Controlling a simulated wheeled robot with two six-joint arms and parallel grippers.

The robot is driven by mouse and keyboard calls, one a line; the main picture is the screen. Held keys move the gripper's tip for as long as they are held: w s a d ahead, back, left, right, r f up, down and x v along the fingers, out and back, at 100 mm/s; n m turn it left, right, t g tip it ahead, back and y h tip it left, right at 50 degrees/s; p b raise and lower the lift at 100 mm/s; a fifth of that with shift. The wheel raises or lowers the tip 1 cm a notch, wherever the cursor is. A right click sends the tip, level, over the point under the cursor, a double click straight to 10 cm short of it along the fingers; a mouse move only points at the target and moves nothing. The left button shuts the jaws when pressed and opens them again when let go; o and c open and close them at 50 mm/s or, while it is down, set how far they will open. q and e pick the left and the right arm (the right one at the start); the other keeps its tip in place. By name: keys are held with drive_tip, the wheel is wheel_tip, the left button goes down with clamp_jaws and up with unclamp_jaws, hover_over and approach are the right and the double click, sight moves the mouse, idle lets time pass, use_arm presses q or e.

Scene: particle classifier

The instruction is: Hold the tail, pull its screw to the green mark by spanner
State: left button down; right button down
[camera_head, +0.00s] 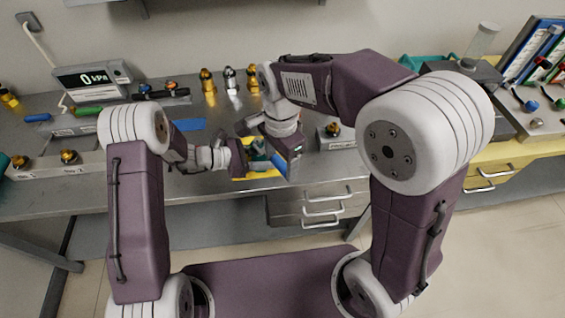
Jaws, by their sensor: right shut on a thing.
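My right gripper (272,153) hangs down over the front of the bench. It is shut on a small teal part (258,148), mostly hidden by the jaws. My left gripper (243,155) comes in from the left, close beside the right one, pointing right toward the same part. Whether its jaws are open or shut cannot be made out. Screw, green mark and spanner cannot be told apart in the cluster between the grippers. A yellow patch (240,173) shows on the bench beneath them.
A pressure display reading 0 kPa (93,79) stands at the back left. Several brass and silver fittings (207,80) stand at the back. A blue strip (190,125) lies left of the grippers. A small block with a knob (334,135) stands to their right. Drawers (320,205) are below.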

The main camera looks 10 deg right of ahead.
drive_tip(key=shift+w+a, duration=0.35)
drive_tip(key=shift+w, duration=0.3)
idle(0.4)
drive_tip(key=c, duration=1.1)
unclamp_jaws()
clamp_jaws()
drive_tip(key=a+m, duration=0.9)
drive_tip(key=m, duration=0.2)
drive_tip(key=shift+w, duration=0.2)
drive_tip(key=shift+m, duration=0.3)
drive_tip(key=shift+s+d, duration=0.1)
drive_tip(key=shift+d, duration=0.05)
drive_tip(key=shift+s+d+f+n, duration=0.1)
drive_tip(key=shift+s+d+n, duration=0.15)
drive_tip(key=shift+d+n, duration=0.45)
drive_tip(key=shift+s+d+n, duration=0.25)
drive_tip(key=shift+d+n, duration=0.1)
drive_tip(key=shift+n, duration=0.65)
